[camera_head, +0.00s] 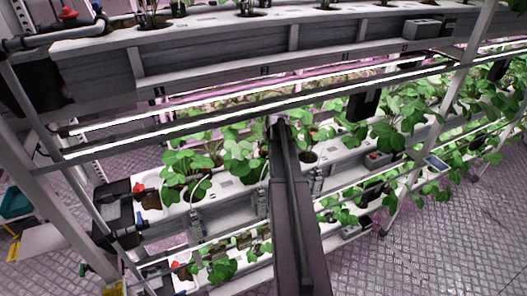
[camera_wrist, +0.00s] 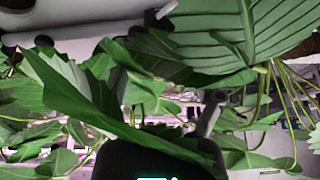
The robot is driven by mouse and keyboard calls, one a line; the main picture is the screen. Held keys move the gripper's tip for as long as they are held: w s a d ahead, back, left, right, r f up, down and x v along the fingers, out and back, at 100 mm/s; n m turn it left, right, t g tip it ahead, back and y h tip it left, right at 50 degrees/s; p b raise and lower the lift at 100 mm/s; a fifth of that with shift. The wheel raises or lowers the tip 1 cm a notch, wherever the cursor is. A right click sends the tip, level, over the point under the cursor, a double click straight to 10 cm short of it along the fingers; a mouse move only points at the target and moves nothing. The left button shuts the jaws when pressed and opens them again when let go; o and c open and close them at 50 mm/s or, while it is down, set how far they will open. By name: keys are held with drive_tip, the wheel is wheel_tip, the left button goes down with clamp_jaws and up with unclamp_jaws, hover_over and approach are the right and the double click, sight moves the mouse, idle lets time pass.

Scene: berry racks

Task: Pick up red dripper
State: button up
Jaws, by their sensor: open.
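I cannot surely pick out the red dripper in either view. Small red parts show in the head view: a red valve-like piece (camera_head: 138,187) at the left end of the middle tier, and a red spot on a grey box (camera_head: 373,155) right of my arm. Which of these, if any, is the dripper I cannot tell. My arm reaches up into the middle tier, and its end is among leaves near the lamp bar. In the wrist view a dark part of my gripper (camera_wrist: 150,158) shows at the bottom, open, with no held thing visible. Large green leaves (camera_wrist: 85,95) hide much beyond it.
White planting gutters (camera_head: 335,155) hold several leafy plants on both sides of my arm. A lamp bar (camera_head: 215,122) crosses just above my arm's end. A rack post (camera_head: 455,80) stands at the right. Open floor (camera_head: 440,240) lies at the lower right.

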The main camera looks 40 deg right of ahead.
sight(264, 148)
drive_tip(key=shift+w, duration=0.1)
drive_tip(key=shift+w+d, duration=0.2)
drive_tip(key=shift+w, duration=0.3)
drive_tip(key=shift+w+f, duration=0.25)
drive_tip(key=shift+b+x, duration=2.25)
drive_tip(key=shift+b, duration=0.1)
drive_tip(key=c, duration=0.9)
